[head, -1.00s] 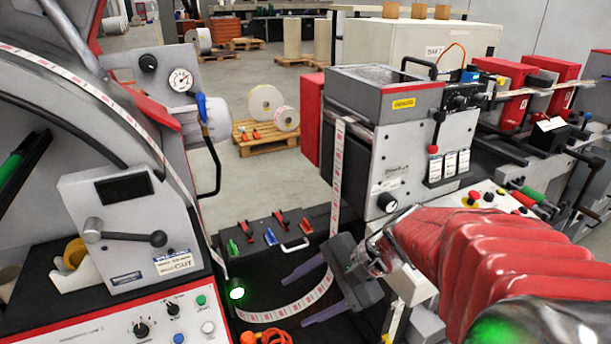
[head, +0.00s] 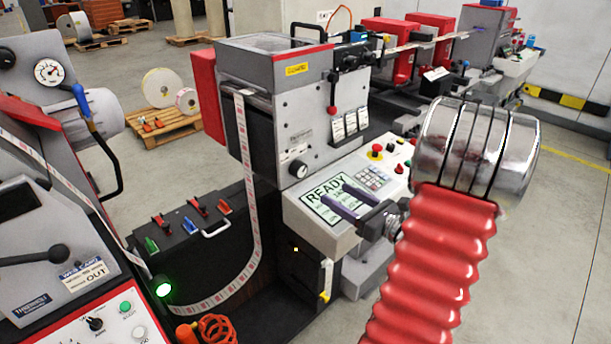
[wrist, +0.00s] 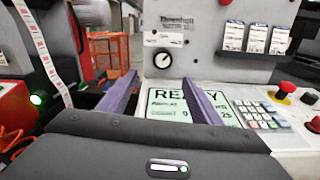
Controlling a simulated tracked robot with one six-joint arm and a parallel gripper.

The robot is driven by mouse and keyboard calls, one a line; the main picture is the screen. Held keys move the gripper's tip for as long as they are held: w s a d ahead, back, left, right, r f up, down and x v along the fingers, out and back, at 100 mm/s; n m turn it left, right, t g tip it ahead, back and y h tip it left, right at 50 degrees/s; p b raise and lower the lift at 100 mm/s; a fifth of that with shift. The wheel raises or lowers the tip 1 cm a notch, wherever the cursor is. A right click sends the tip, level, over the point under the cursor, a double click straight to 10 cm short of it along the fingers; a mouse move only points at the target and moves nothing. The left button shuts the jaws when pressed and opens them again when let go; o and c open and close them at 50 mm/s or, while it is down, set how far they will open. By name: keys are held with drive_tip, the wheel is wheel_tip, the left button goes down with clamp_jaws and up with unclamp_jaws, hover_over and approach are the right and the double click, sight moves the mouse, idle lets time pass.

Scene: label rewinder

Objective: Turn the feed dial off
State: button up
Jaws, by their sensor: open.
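A round dial (head: 298,169) with a dark knob and pale ring sits low on the grey machine's front panel. I take it as the feed dial, but its label is too small to read. In the wrist view the dial (wrist: 162,59) shows just beyond and between my fingertips, its pointer setting unclear. My gripper (head: 332,188) is open and empty, its two purple fingers in front of the READY screen, apart from the dial. The gripper also shows in the wrist view (wrist: 161,76), pointing toward the panel.
The READY screen (head: 335,197), a keypad (head: 372,178) and a red emergency button (head: 376,150) lie on the console below the dial. A printed label web (head: 247,200) hangs to the left. The left control panel (head: 70,325) has other knobs. Open floor lies at right.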

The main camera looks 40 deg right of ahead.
sight(302, 171)
drive_tip(key=shift+s+d+f+h, duration=0.1)
drive_tip(key=shift+s+d+h, duration=0.05)
drive_tip(key=shift+d+h, duration=0.15)
drive_tip(key=w, duration=1.4)
drive_tip(key=shift+a, duration=0.25)
drive_tip(key=shift+c, duration=0.7)
